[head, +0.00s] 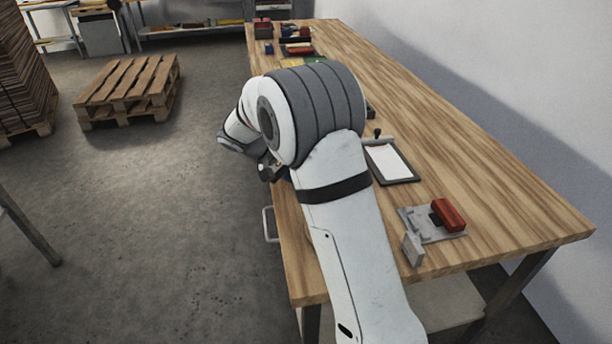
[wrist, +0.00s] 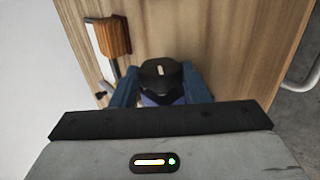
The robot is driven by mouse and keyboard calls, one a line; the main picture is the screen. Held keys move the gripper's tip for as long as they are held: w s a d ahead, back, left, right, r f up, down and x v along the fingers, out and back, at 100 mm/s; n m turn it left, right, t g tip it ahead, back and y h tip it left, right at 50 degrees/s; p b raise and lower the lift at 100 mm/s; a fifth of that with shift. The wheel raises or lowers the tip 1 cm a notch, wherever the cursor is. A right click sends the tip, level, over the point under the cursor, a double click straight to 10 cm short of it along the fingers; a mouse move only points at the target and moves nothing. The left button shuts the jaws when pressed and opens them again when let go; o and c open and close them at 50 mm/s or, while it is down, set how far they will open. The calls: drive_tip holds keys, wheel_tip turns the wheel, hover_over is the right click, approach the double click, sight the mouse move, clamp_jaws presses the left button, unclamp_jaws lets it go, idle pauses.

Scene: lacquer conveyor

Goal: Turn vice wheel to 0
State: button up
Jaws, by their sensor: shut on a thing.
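A black round wheel (wrist: 162,72) with a short pale mark on top shows in the middle of the wrist view. The mark points roughly up the picture, toward the far side. My gripper (wrist: 160,90) has its two blue fingers on either side of the wheel and is shut on it. Something dark blue shows between the fingers below the wheel, partly hidden by my gripper's body. In the head view my arm reaches over the left edge of the workbench (head: 480,180) and hides the wheel. I read no numbers on the wheel.
A clipboard-like board (head: 390,163) and a grey fixture (head: 414,248) with a red block (head: 448,214) lie on the bench. Small coloured items sit at its far end. A pallet (head: 125,88) stands on the floor at left. In the wrist view a brown block (wrist: 113,36) is near the wheel.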

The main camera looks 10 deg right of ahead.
idle(0.5)
drive_tip(key=o, duration=1)
drive_tip(key=shift+c, duration=0.2)
drive_tip(key=p+v, duration=0.4)
drive_tip(key=v, duration=0.4)
